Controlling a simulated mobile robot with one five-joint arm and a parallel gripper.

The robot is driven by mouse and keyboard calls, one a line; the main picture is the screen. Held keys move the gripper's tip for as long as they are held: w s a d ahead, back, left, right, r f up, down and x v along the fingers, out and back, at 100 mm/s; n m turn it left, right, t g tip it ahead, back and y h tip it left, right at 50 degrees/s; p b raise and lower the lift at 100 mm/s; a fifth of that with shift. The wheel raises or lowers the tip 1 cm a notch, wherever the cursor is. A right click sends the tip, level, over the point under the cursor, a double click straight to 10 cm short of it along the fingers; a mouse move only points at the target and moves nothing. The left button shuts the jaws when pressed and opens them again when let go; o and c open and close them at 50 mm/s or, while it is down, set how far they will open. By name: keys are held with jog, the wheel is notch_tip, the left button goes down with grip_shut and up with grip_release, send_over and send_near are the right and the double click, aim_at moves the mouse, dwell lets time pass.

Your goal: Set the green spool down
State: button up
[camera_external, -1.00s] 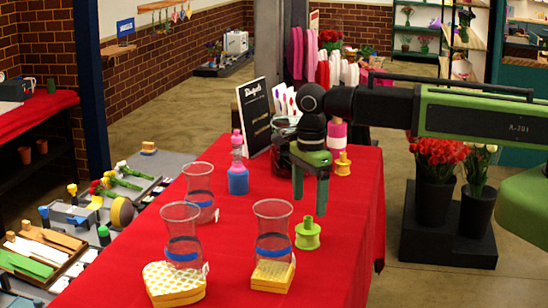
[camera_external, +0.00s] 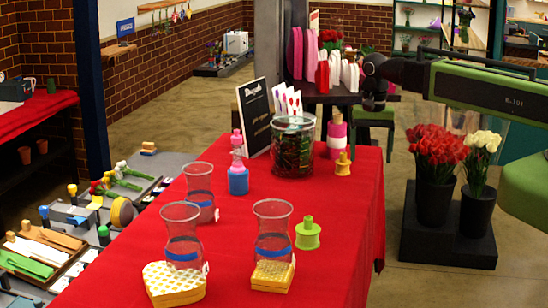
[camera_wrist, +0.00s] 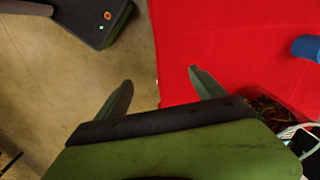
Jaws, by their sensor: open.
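In the external view my wrist is raised at the back right, well away from the spool; the fingers are hard to make out there. The green spool does not show in the wrist view.
Three glass vases with blue bands, one on a patterned yellow box (camera_external: 271,276), stand left of the spool. A blue spool (camera_external: 238,181), a yellow spool (camera_external: 343,165) and a glass jar (camera_external: 292,148) stand farther back. The table's right side is clear.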

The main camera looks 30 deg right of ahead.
jog(key=s+d+n, duration=0.1)
jog(key=d+n, duration=0.6)
jog(key=d, duration=1)
jog(key=shift+s+n, duration=0.25)
jog(key=shift+n, duration=0.05)
notch_tip(320, 180, down, 12)
jog(key=b, duration=1.1)
jog(key=shift+r+b, duration=0.2)
jog(key=shift+b, duration=0.15)
